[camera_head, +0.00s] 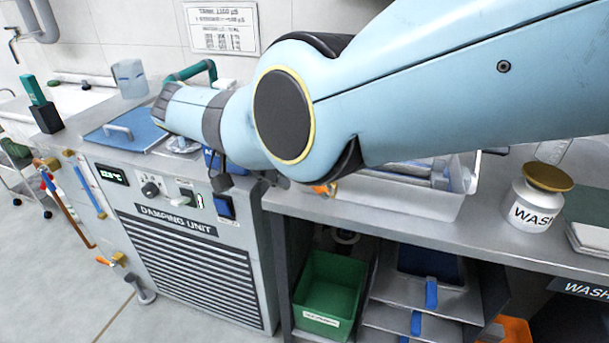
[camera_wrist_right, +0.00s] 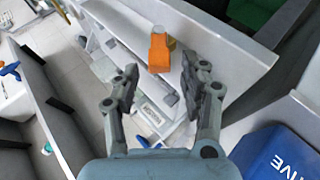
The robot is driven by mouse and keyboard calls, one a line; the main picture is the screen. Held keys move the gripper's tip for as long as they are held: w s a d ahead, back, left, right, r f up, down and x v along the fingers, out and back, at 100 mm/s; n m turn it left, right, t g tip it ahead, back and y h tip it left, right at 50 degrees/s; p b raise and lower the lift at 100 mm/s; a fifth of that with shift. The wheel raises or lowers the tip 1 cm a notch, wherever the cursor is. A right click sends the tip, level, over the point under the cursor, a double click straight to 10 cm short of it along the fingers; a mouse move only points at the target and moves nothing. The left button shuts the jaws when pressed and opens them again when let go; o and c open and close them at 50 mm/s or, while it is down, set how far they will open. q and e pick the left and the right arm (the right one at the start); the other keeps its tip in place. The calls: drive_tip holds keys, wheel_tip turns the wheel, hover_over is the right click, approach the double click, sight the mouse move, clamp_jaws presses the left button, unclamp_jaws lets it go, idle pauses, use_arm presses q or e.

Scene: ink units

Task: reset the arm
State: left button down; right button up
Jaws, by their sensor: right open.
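My right arm, light blue, crosses the head view from the upper right and reaches over the counter in front of the damping unit (camera_head: 190,250). Its gripper (camera_head: 228,182) is mostly hidden behind the arm and shows only as a dark part near the unit's upper front edge. In the right wrist view my right gripper (camera_wrist_right: 157,90) is open, its two dark fingers apart with nothing held between them. An orange part (camera_wrist_right: 160,52) with a pale round top lies beyond the fingertips. My left gripper is in neither view.
A green bin (camera_head: 330,290) and grey trays (camera_head: 425,300) sit under the counter. A wash jar (camera_head: 532,205) with a brown lid stands on the counter at right. A blue panel with a handle (camera_head: 120,135) lies on the unit's top.

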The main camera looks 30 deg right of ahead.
drive_tip(key=v, duration=0.2)
drive_tip(key=shift+w+a+r, duration=0.1)
drive_tip(key=shift+a, duration=0.1)
drive_tip(key=s+d+f+n+g+y+b, duration=0.1)
drive_tip(key=s+d+f+g+b, duration=0.15)
drive_tip(key=s+f, duration=1.2)
drive_tip(key=s+d+f+n+g+b, duration=0.15)
drive_tip(key=s+d+f, duration=0.25)
drive_tip(key=s+f, duration=1.05)
drive_tip(key=s+d+f+n+t+y+b, duration=0.1)
drive_tip(key=s+f+y, duration=0.1)
drive_tip(key=s+f, duration=0.7)
drive_tip(key=s+d+f+n+t+y+b, duration=0.15)
drive_tip(key=s+f, duration=0.45)
drive_tip(key=s, duration=0.6)
drive_tip(key=s+f+n+y+b, duration=0.1)
drive_tip(key=s+f+y, duration=0.2)
drive_tip(key=s+f, duration=0.6)
drive_tip(key=w+n+t+y, duration=0.1)
drive_tip(key=w+n+t, duration=0.1)
drive_tip(key=w+t, duration=0.4)
drive_tip(key=shift+w+a+r, duration=0.35)
drive_tip(key=shift+w+a, duration=0.1)
drive_tip(key=shift+w, duration=0.35)
